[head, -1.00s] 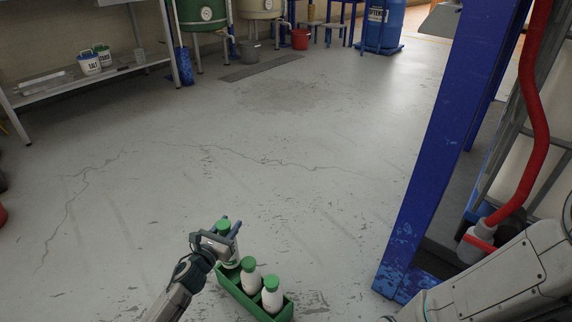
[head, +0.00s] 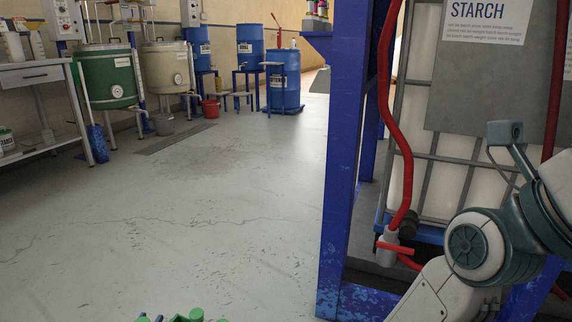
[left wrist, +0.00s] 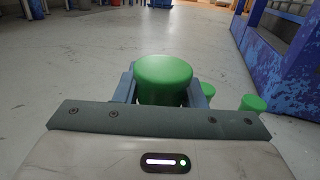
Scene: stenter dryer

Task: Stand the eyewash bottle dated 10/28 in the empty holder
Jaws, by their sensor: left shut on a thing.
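In the left wrist view my left gripper (left wrist: 163,90) is shut on a bottle with a green cap (left wrist: 164,72), one finger on each side of it. The bottle's body and date label are hidden below the cap. No dates are readable, and no empty holder can be made out. My right gripper is out of view.
A blue post (head: 343,160) and a caged white tank (head: 440,180) marked STARCH, with a red hose (head: 396,120), stand at the right near my right arm. Green (head: 108,80) and cream vats (head: 167,68) and blue drums (head: 284,80) stand far back. The middle floor is clear.

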